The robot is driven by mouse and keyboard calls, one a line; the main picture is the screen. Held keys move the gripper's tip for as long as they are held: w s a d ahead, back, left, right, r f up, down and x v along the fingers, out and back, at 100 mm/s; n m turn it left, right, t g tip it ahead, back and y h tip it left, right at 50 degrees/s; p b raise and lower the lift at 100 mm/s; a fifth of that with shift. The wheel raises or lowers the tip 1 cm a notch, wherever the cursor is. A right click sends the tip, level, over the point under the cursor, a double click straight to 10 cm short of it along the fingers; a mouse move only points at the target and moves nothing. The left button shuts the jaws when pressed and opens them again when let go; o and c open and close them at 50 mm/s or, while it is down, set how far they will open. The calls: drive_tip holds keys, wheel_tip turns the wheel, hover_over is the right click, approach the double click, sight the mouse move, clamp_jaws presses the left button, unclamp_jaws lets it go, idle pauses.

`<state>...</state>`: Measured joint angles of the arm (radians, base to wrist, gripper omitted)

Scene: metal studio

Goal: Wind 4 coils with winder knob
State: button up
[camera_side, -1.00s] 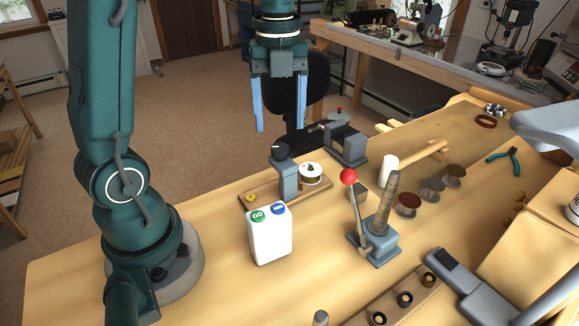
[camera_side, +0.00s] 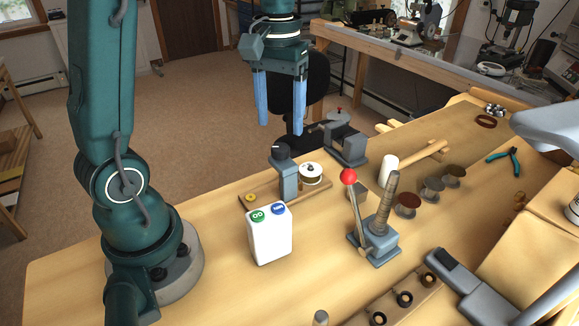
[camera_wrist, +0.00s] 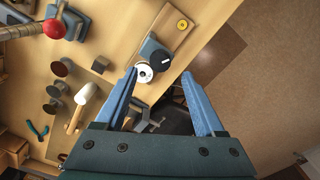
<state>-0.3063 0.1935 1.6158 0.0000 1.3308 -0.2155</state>
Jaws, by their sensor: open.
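The coil winder stands on a wooden board (camera_side: 258,191) towards the back edge of the bench. The black knob (camera_wrist: 141,68) and the white spool (camera_wrist: 144,73) also show in the wrist view, ahead of the fingers. My gripper (camera_side: 282,130) is open and empty, with its blue fingers pointing down. It hangs above and behind the knob, clear of it. In the wrist view the gripper (camera_wrist: 160,72) has nothing between its fingertips.
A white box with green and blue buttons (camera_side: 270,238) stands in front of the winder. A red-balled lever (camera_side: 349,177) and grey vise-like device (camera_side: 346,146) stand to the right. A mallet (camera_side: 389,168) and several small spools lie further right.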

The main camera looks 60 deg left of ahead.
sight(281, 147)
drive_tip(key=n, duration=2)
drive_tip(key=shift+f, duration=2.6)
clamp_jaws()
